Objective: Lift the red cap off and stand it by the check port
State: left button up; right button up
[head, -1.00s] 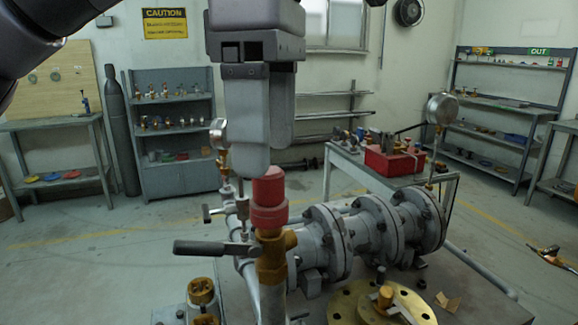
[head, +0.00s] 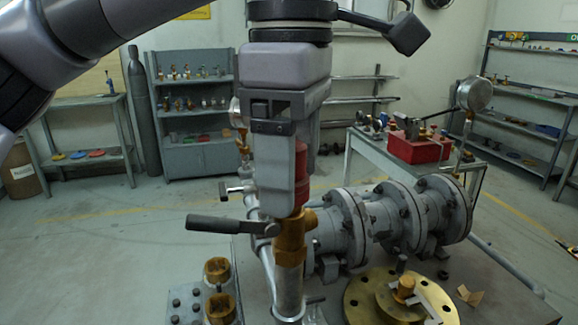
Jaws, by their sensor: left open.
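The red cap (head: 301,178) sits upright on the brass fitting (head: 292,232) of a vertical grey pipe, which has a dark lever handle (head: 228,225) pointing left. My left gripper (head: 291,200) points straight down and is open, its fingers lowered around the cap. The near finger hides the cap's left part; I cannot tell whether the fingers touch it. My right gripper is not in view. I cannot tell which fitting is the check port.
A grey flanged pipe run (head: 385,225) with a gauge (head: 474,94) extends to the right. A brass flange disc (head: 400,300) lies at the front right, and brass fittings (head: 218,285) stand at the front left. A red bin (head: 415,148) sits on a table behind.

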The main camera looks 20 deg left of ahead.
pick_arm(q)
jog(key=c, duration=1.2)
notch_tip(320, 180, up, 8)
jog(key=shift+r+p, duration=0.2)
jog(key=shift+p, duration=0.85)
jog(key=shift+r, duration=3.05)
